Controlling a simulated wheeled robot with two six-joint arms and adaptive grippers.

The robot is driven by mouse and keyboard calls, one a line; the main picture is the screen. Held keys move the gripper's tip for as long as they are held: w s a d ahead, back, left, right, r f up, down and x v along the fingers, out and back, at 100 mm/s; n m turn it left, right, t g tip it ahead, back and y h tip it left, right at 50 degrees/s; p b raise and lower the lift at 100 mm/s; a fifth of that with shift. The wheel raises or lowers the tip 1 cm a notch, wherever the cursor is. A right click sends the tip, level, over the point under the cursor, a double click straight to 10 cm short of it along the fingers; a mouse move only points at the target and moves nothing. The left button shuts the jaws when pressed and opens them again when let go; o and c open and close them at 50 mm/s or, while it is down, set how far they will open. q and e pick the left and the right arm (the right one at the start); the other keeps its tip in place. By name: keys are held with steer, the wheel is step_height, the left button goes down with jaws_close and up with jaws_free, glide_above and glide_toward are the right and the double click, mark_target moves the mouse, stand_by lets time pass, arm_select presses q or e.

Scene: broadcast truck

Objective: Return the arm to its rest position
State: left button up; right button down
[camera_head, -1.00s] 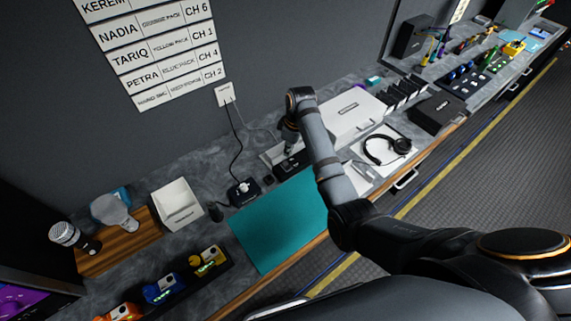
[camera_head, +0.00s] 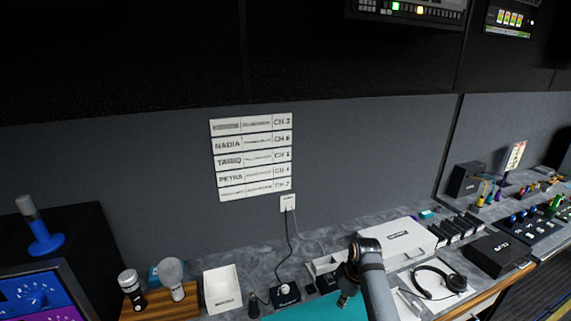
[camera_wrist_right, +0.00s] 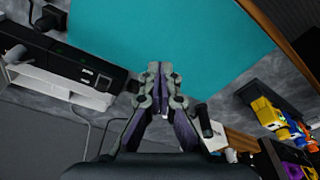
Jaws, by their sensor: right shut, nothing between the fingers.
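My right arm (camera_head: 376,290) rises from the bottom edge of the head view and bends over near the counter. My right gripper (camera_head: 346,298) points down above the teal mat (camera_head: 310,310), partly hidden by the wrist. In the right wrist view the gripper (camera_wrist_right: 160,72) is shut and empty, its two fingers meeting in front of the mat (camera_wrist_right: 175,30). My left gripper is not in view.
A white box (camera_head: 398,240), headphones (camera_head: 440,281) and a black box (camera_head: 495,254) lie right of the arm. A small black plug-in unit (camera_head: 285,294), a white bin (camera_head: 222,288) and microphones (camera_head: 171,276) stand to its left. A channel list (camera_head: 252,156) hangs on the wall.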

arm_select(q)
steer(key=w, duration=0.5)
arm_select(e)
steer(key=s+d+f+m+t+h, duration=0.1)
steer(key=s+d+f+m, duration=0.15)
steer(key=s, duration=0.65)
steer(key=s+d+f+m+t+h, duration=0.15)
steer(key=s+d+m, duration=0.25)
steer(key=s, duration=0.5)
steer(key=s+r+m, duration=0.3)
steer(key=s+r, duration=0.1)
steer(key=s, duration=0.5)
steer(key=d+f+g+b, duration=0.1)
steer(key=d+f+b, duration=0.1)
steer(key=f, duration=1.2)
steer(key=d+f+b, duration=0.1)
steer(key=f+b, duration=0.1)
steer(key=f, duration=1.2)
arm_select(q)
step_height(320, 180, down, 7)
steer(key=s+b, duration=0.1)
steer(key=b, duration=0.2)
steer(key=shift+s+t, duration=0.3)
arm_select(e)
steer(key=s+d+f+g, duration=0.1)
steer(key=s+f, duration=1.9)
steer(key=f, duration=0.1)
steer(key=shift+s+d+f, duration=0.2)
steer(key=shift+f, duration=0.1)
